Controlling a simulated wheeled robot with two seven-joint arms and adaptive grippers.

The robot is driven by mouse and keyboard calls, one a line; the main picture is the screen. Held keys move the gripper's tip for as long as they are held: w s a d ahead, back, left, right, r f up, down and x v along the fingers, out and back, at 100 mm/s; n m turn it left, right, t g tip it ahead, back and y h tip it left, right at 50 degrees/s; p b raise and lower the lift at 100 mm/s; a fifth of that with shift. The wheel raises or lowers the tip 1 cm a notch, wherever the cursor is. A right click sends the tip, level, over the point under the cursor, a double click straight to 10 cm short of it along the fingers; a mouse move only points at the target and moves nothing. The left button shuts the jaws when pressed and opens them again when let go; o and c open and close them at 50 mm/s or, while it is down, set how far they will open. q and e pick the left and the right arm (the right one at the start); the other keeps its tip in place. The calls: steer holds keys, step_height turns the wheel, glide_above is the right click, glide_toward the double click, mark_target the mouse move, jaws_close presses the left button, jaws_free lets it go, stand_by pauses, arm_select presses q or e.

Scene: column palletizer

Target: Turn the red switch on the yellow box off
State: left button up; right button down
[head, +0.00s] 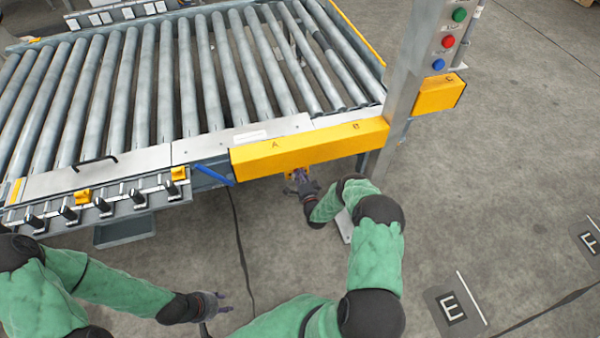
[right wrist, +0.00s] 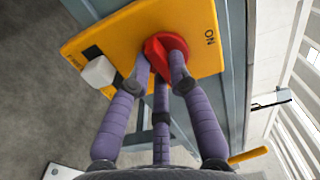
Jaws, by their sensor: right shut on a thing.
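In the right wrist view a yellow box (right wrist: 200,18) carries a round red switch (right wrist: 158,46). My right gripper (right wrist: 161,68) is shut on the red switch, with purple fingers on both sides of it. The word ON is printed to the right of the switch; the label at the left edge is too small to read. In the head view my right gripper (head: 299,181) is under the front yellow beam, covering most of the box; the switch is hidden there. My left gripper (head: 222,302) is open and empty, low over the floor, away from the box.
The yellow beam (head: 270,157) and roller conveyor (head: 150,90) are above and behind my right gripper. A grey post (head: 408,80) with several buttons stands right. A black cable (head: 240,245) lies near my left gripper.

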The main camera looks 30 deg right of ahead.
steer(key=shift+m, duration=1)
steer(key=c, duration=1.1)
jaws_free()
steer(key=shift+c, duration=0.2)
steer(key=shift+s, duration=0.1)
steer(key=v, duration=1.1)
steer(key=shift+s, duration=0.4)
steer(key=shift+a, duration=0.15)
